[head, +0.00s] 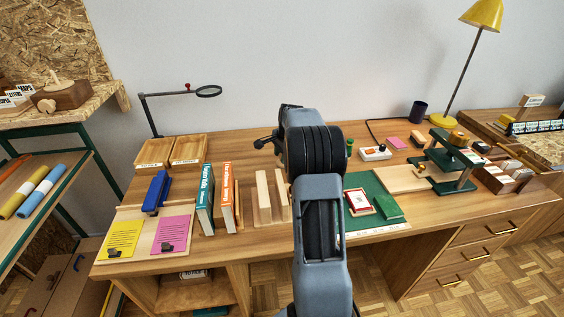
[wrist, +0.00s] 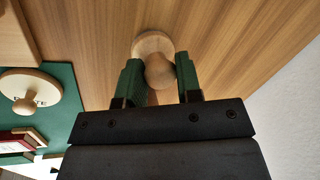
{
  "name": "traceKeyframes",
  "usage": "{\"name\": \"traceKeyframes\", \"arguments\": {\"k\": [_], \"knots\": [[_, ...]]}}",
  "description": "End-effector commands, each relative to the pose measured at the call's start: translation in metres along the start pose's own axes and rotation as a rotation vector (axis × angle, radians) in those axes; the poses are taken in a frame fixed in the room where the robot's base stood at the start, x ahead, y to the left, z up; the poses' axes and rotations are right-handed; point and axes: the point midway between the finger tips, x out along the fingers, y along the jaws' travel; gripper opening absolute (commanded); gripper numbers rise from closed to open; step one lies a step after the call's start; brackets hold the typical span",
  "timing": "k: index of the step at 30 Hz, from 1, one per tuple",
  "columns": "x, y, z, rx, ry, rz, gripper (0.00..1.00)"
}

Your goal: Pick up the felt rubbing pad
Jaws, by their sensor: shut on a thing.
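In the wrist view, a round pale wooden piece with a ball-shaped knob, which I take to be the felt rubbing pad (wrist: 152,43), is between my fingers. My gripper (wrist: 160,72) has green fingers, one on each side of the knob, shut on it. The pad's underside is hidden, so I see no felt and cannot tell whether it touches the wood tabletop. In the head view my arm hides the gripper and the pad.
In the head view, books (head: 206,197), a blue stapler (head: 156,191), a green press (head: 451,160) and a yellow lamp (head: 482,14) stand on the desk.

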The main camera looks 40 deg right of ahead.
Motion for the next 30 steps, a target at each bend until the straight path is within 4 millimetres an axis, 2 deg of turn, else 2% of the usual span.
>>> {"name": "traceKeyframes", "arguments": {"k": [1, 5, 12, 17, 22, 30], "knots": [[0.000, 0.000, 0.000, 0.000, 0.000, 0.000, 0.19], [0.000, 0.000, 0.000, 0.000, 0.000, 0.000, 0.09], [-0.001, 0.000, 0.000, 0.000, 0.000, -0.001, 0.08], [-0.010, -0.003, 0.000, 0.000, 0.000, -0.001, 0.08], [-0.033, -0.009, 0.000, 0.000, 0.001, -0.003, 0.08], [-0.095, 0.022, -0.001, 0.002, 0.003, -0.004, 0.08]]}}
